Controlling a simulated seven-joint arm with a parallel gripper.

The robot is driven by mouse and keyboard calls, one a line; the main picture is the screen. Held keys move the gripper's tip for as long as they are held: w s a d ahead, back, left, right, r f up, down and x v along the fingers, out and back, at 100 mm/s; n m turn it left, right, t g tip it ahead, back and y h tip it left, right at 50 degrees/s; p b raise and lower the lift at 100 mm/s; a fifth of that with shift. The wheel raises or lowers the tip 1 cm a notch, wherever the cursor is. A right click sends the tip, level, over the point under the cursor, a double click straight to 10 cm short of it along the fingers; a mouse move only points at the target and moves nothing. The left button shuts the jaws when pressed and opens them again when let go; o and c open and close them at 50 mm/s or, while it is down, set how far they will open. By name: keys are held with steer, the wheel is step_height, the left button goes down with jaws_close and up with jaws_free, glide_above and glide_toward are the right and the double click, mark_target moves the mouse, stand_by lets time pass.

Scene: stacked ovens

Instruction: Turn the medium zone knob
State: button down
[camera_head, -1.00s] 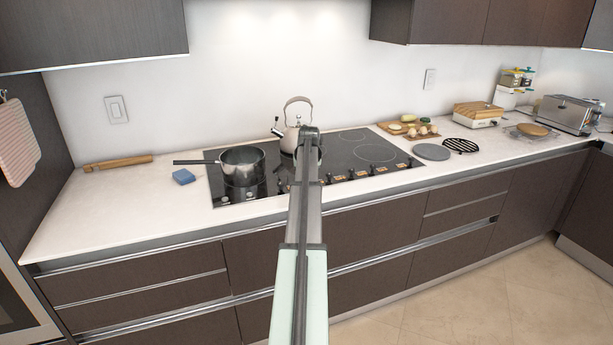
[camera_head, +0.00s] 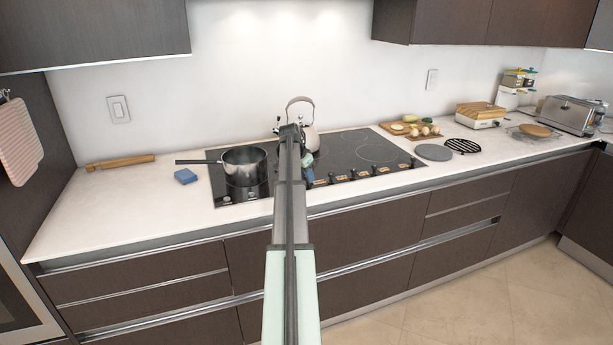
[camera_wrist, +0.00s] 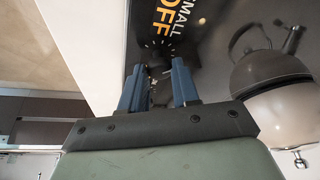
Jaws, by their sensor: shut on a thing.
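The row of dark knobs (camera_head: 352,174) runs along the front edge of the black cooktop (camera_head: 345,147), with small orange labels. My gripper (camera_wrist: 157,68) has blue fingers and is shut on a stove knob at the cooktop's front, in the wrist view. The knob is mostly hidden between the fingers. The printing just beyond the fingertips reads "SMALL" and "OFF"; I cannot read a medium label. In the head view my gripper (camera_head: 308,170) shows as a blue patch beside my arm, over the knob row. My arm hides part of that row.
A kettle (camera_wrist: 285,95) stands close to the gripper on the cooktop. A pot (camera_head: 245,166) with a long handle is on the left burner. A blue sponge (camera_head: 186,176) lies left of the cooktop. Food on a board (camera_head: 402,132) is behind right. The right rear burners are clear.

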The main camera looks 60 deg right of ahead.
steer(key=shift+w+m, duration=0.1)
steer(key=shift+m, duration=0.7)
steer(key=shift+g, duration=0.3)
steer(key=c, duration=0.8)
jaws_free()
steer(key=shift+c, duration=0.2)
steer(key=v, duration=1.3)
steer(key=shift+r, duration=0.45)
steer(key=shift+w, duration=0.1)
